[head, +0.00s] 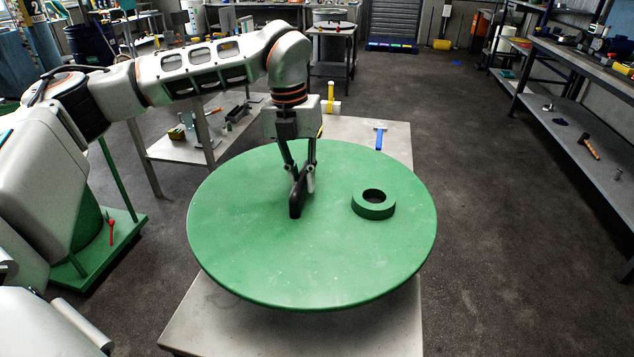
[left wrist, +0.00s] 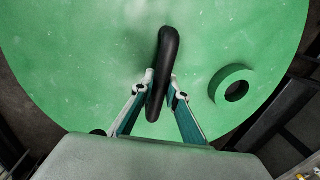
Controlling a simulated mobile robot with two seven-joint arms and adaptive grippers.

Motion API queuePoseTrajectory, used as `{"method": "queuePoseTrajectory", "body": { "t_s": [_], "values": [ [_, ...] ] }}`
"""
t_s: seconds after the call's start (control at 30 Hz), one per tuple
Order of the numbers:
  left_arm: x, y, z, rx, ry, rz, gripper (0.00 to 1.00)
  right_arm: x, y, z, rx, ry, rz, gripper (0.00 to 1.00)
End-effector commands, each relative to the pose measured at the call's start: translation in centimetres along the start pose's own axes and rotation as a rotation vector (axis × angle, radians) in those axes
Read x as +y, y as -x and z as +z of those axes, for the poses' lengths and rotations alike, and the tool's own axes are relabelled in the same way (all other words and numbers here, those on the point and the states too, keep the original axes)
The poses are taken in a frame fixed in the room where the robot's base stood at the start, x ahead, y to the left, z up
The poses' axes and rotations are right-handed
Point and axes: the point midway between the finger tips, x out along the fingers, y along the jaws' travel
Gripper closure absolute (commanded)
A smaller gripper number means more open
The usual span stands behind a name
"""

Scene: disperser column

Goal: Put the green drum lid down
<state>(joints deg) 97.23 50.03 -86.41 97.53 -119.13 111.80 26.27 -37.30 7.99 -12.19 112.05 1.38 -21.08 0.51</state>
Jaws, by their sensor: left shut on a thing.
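The green drum lid (head: 250,245) is a wide round disc over a pale table (head: 190,325) in the head view. It has a raised green ring (head: 373,204) with a dark hole on its right side. A black handle (left wrist: 163,75) stands up from the lid. My left gripper (head: 302,190) comes down from above and is shut on this handle. In the left wrist view, the two fingers (left wrist: 160,95) sit on either side of the handle. The lid looks level; I cannot tell whether it touches the table. My right gripper is not in view.
A workbench with shelves (head: 590,90) runs along the right. A low metal table (head: 180,150) stands at the left. Dark floor is clear to the right.

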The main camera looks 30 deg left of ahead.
Motion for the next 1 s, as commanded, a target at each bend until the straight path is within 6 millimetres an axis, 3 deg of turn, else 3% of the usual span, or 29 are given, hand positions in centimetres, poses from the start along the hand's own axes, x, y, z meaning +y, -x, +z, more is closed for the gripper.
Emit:
{"method": "queuePoseTrajectory", "body": {
  "t_s": [0.6, 1.0],
  "values": [
    [1.2, -11.9, 0.0, -0.001, -0.001, -0.001, 1.00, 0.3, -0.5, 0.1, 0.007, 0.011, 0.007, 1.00],
    [1.5, -14.5, 0.1, -0.002, -0.001, -0.001, 1.00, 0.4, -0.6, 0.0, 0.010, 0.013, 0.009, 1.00]
  ]
}}
